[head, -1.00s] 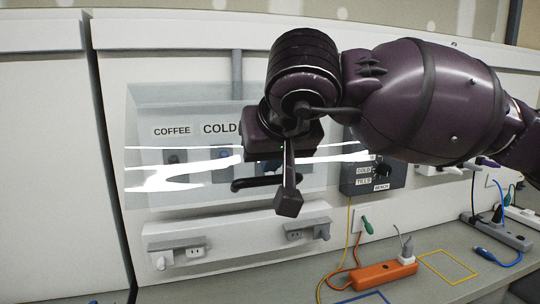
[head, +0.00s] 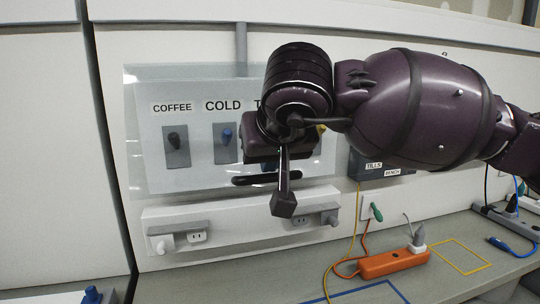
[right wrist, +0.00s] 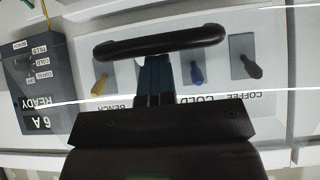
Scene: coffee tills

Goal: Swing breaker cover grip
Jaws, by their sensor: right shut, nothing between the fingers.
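The clear breaker cover (head: 152,80) lies in front of the wall panel of labelled switches. The grip shows whole in the right wrist view (right wrist: 160,40), where the picture is upside down. My left gripper is not in view.
Behind the cover are a black switch (head: 176,148), a blue switch (head: 225,143) and a yellow one (right wrist: 100,84). A socket rail (head: 250,226) juts out below. A dark box (right wrist: 40,75) is beside the panel. An orange power strip (head: 394,263) lies on the bench.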

